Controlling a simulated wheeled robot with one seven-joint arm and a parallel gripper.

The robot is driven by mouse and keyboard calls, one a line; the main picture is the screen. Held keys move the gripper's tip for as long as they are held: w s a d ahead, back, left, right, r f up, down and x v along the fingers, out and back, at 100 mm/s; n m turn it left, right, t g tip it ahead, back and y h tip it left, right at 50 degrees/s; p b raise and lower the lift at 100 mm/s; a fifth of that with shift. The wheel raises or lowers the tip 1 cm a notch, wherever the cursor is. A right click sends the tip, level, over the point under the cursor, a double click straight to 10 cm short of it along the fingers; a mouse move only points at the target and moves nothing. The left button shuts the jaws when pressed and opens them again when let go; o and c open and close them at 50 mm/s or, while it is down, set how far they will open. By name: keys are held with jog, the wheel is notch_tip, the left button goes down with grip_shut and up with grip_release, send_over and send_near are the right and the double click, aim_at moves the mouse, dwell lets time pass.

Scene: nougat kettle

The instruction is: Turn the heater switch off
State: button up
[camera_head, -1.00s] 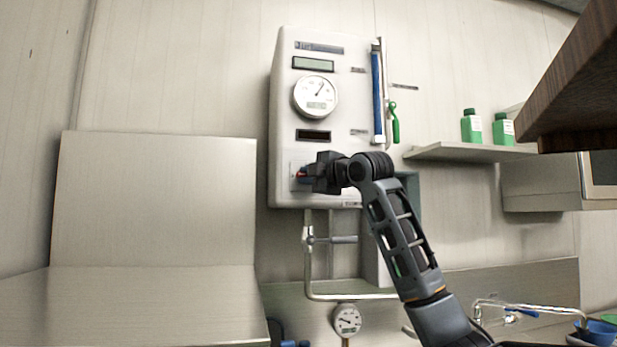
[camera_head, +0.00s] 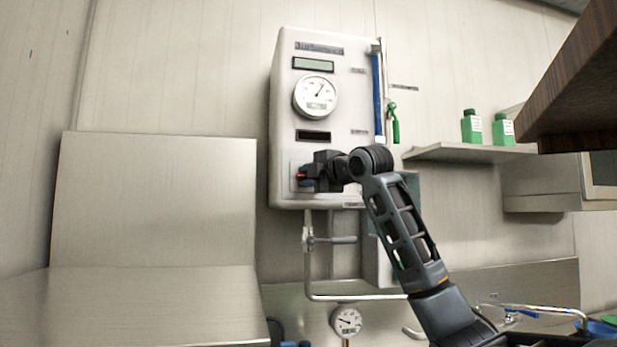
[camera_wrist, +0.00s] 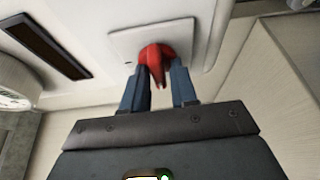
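The heater switch is a red knob (camera_wrist: 157,58) on a pale square plate (camera_wrist: 190,38) in the wrist view. In the head view its red part (camera_head: 301,176) shows low on the white heater box (camera_head: 345,95), mostly hidden by my gripper (camera_head: 308,174). In the wrist view my gripper (camera_wrist: 160,75) has one blue finger on each side of the red knob. The knob fills the space between the fingertips, and the fingers look closed on it. Its narrow end points toward the gripper's palm in that view.
The box has a round dial (camera_head: 315,96) and a blue-striped sight tube (camera_head: 377,95). A pipe (camera_head: 310,265) runs below it. A shelf (camera_head: 470,152) with green bottles is at right, and a dark wooden edge (camera_head: 575,90) juts in at upper right.

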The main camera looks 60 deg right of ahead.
jog(key=shift+o, duration=0.9)
jog(key=shift+s, duration=0.1)
jog(key=b+v, duration=0.2)
jog(key=v, duration=0.5)
jog(key=shift+s+a, duration=0.15)
jog(key=shift+s, duration=0.2)
